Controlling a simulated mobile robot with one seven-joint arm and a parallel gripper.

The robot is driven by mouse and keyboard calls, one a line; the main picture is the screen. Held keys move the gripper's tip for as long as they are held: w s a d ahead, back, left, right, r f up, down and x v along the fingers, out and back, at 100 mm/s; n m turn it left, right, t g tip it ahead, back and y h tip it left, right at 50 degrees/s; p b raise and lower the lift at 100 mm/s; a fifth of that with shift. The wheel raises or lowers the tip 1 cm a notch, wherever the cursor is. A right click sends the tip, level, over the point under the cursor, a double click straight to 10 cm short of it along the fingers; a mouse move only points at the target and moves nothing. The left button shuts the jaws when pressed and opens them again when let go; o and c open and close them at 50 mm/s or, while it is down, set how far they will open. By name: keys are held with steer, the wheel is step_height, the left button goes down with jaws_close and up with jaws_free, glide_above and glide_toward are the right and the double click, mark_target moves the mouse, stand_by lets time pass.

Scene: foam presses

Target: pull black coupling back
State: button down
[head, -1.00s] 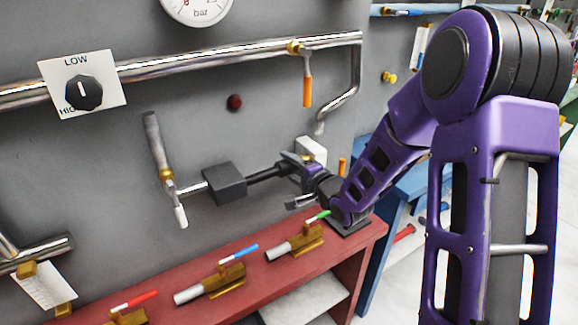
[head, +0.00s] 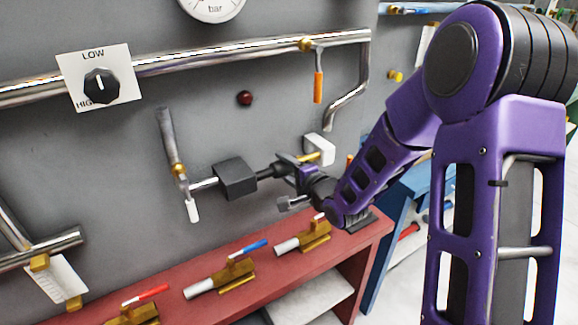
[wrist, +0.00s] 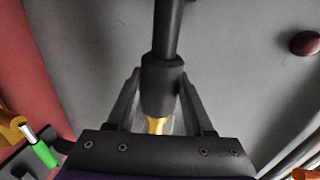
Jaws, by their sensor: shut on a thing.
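The black coupling (wrist: 162,78) is a thick dark sleeve at the end of a thinner black hose (wrist: 168,25). My gripper (wrist: 160,88) is shut on it, one finger on each side. A brass tip (wrist: 156,126) shows just beyond the sleeve, close to my palm; whether the two still touch is not clear. In the head view, my gripper (head: 287,163) hides most of the coupling. The hose runs left to a dark grey box (head: 235,178) on the wall. The brass tip (head: 319,157) shows right of my gripper, in front of a white block (head: 320,146).
A red shelf (head: 205,272) below holds several brass valves with coloured levers. A steel pipe with an orange-handled valve (head: 318,87) runs above. A dark red button (head: 244,98) is on the wall. A blue bench (head: 398,215) stands at the right.

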steer(key=shift+s+a, duration=0.15)
steer(key=shift+a, duration=0.15)
steer(key=shift+c, duration=1.5)
jaws_free()
steer(key=shift+d, duration=0.1)
